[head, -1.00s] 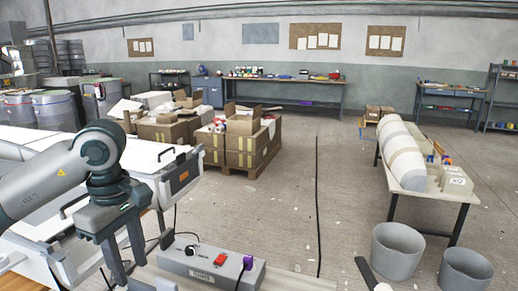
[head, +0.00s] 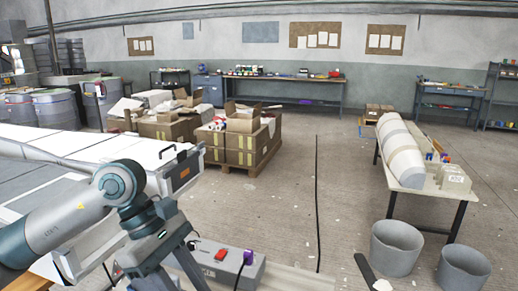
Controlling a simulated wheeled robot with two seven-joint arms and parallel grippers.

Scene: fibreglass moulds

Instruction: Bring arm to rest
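My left arm comes in from the left edge in the head view, and its gripper (head: 172,276) points down near the bottom edge. Its two fingers stand apart with a gap between them, and nothing shows between them. The fingertips run close to or past the bottom edge. The gripper is just left of a grey control box (head: 222,268) with a red switch and a purple part. My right arm and gripper are not in view.
A long white-topped unit (head: 100,148) stands at the left behind my arm. Cartons (head: 240,148) sit on a pallet beyond it. A table at the right bears a pale rounded mould (head: 400,150). Two grey buckets (head: 397,245) (head: 463,268) stand at lower right.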

